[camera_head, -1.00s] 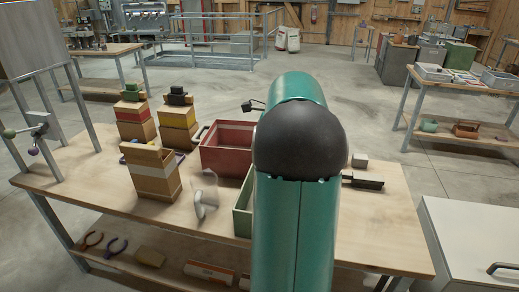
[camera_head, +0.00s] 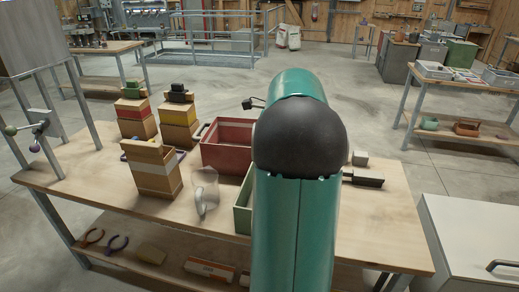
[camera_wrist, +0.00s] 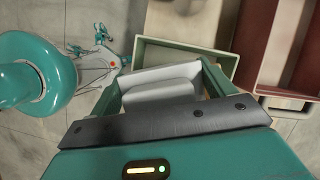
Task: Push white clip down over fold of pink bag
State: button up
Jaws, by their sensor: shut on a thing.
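My gripper (camera_wrist: 163,88) shows in the wrist view with two green fingers shut on a white, flat-sided piece (camera_wrist: 160,74), which looks like the white clip. It is held crosswise between the fingers, beyond the dark palm bar. I cannot make out a pink bag or its fold in either view. In the head view my teal arm hides the gripper and part of the table.
The green box also shows in the wrist view (camera_wrist: 190,47).

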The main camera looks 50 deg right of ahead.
jog(key=o, duration=0.8)
jog(key=f, duration=0.2)
jog(key=shift+s+d+f, duration=0.15)
jog(key=shift+s+f, duration=0.05)
jog(key=shift+f, duration=0.2)
jog(key=shift+c, duration=0.2)
jog(key=shift+o, duration=0.6)
jog(key=shift+w, duration=0.1)
jog(key=shift+r, duration=0.15)
jog(key=shift+d+r, duration=0.1)
jog(key=shift+r, duration=3.5)
jog(key=shift+w, duration=0.1)
